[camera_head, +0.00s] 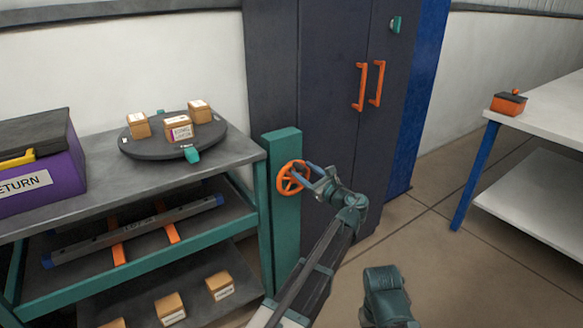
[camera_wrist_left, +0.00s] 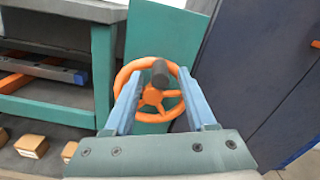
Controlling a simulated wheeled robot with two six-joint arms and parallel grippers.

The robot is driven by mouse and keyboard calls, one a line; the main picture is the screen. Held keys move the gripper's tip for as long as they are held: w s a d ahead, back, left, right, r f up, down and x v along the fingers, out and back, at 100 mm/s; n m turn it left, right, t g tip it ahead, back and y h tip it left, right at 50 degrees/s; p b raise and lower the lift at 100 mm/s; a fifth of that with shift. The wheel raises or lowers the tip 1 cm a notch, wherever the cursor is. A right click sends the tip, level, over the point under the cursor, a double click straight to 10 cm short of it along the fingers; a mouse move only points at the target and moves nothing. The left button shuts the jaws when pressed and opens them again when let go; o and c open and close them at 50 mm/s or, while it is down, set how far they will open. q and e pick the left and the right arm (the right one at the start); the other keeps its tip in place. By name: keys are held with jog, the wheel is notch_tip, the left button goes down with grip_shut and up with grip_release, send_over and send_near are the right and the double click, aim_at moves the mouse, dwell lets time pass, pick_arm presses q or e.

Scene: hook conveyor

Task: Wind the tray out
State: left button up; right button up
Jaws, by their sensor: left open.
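An orange handwheel (camera_head: 291,178) is mounted on a teal post (camera_head: 284,225) beside the workbench. It also shows in the left wrist view (camera_wrist_left: 127,76), with a dark knob (camera_wrist_left: 160,72) standing out near its top. My left gripper (camera_head: 312,175) is open in front of the wheel. In the left wrist view its fingers (camera_wrist_left: 162,92) stand on either side of the knob, overlapping the wheel in the picture; I cannot tell whether they touch it. A round dark tray (camera_head: 150,151) with a teal tab sits on the bench and carries three small boxes.
A purple bin (camera_head: 60,178) marked RETURN stands on the bench's left. A long grey bar (camera_head: 140,228) and several boxes lie on the lower shelves. A dark cabinet (camera_head: 335,120) stands behind the post. A white table (camera_head: 545,110) is at right, with open floor before it.

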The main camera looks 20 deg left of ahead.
pick_arm(q)
jog(key=shift+w+a, duration=0.3)
jog(key=shift+a, duration=0.1)
grip_shut()
dwell(1.2)
